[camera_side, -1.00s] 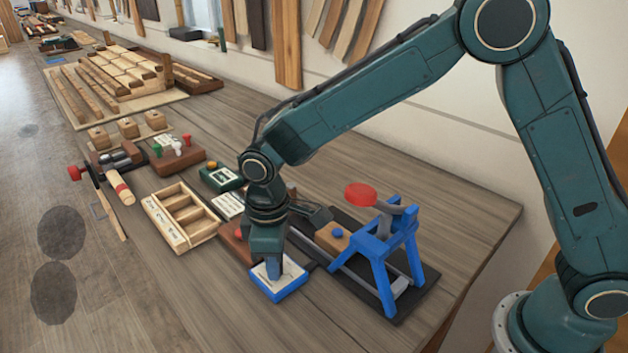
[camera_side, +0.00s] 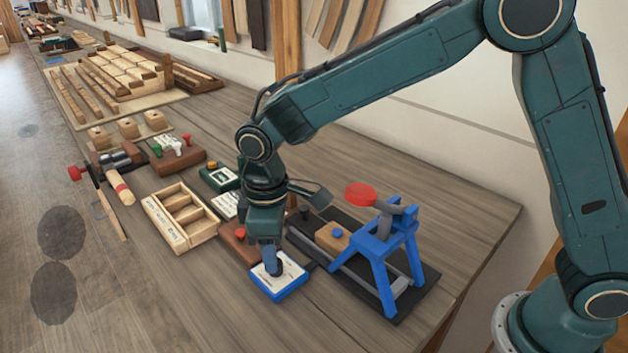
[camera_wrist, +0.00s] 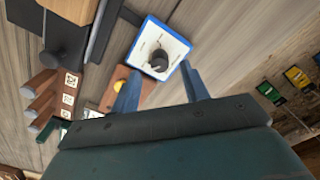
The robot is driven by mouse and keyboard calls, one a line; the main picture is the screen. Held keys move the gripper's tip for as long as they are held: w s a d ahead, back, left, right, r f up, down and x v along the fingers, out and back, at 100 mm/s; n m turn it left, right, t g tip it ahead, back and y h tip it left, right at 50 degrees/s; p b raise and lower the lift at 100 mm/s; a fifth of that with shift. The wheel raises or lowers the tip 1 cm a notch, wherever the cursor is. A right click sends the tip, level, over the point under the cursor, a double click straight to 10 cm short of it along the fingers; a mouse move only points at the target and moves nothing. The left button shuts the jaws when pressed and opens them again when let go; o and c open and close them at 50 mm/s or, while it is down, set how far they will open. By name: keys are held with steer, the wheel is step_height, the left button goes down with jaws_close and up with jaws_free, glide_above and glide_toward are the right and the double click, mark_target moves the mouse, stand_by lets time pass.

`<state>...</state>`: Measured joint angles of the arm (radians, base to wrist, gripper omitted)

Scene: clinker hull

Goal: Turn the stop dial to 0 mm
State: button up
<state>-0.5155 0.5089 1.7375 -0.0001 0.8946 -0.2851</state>
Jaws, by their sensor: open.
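The stop dial is a white-faced square plate with a blue rim (camera_side: 291,283), lying flat on the bench below my gripper. In the wrist view its dark round knob (camera_wrist: 158,61) stands on the white face, with small marks around it too small to read. My gripper (camera_side: 273,270) points down over the dial in the side view. In the wrist view its two blue fingers (camera_wrist: 160,69) are spread apart, with the knob in the gap just beyond the tips. The gripper is open and holds nothing. In the side view, the finger hides much of the knob.
A blue stand (camera_side: 373,246) with a red-topped lever (camera_side: 360,195) is right of the dial on a dark base. A brown block with a red button (camera_side: 240,233) is close behind the dial. A wooden compartment tray (camera_side: 172,236) lies left. The bench in front is clear.

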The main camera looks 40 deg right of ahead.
step_height(320, 180, up, 10)
steer(key=shift+r, duration=0.2)
stand_by(0.5)
steer(key=s+d+r+m+t, duration=0.1)
steer(key=s+d+r+m, duration=0.1)
steer(key=s+d+r, duration=0.35)
steer(key=s+d+r+m+t, duration=0.1)
steer(key=s+d+r+m, duration=0.15)
steer(key=d, duration=0.65)
steer(key=s+d+f+m+t, duration=0.1)
steer(key=s+d+m, duration=0.1)
steer(key=s+d, duration=0.2)
steer(key=s+d+f+m+t, duration=0.2)
steer(key=s+d, duration=0.2)
steer(key=s, duration=0.6)
steer(key=shift+s+d+f+m+t, duration=0.15)
steer(key=shift+s+d+m+t, duration=0.1)
steer(key=shift+s+m+t, duration=0.1)
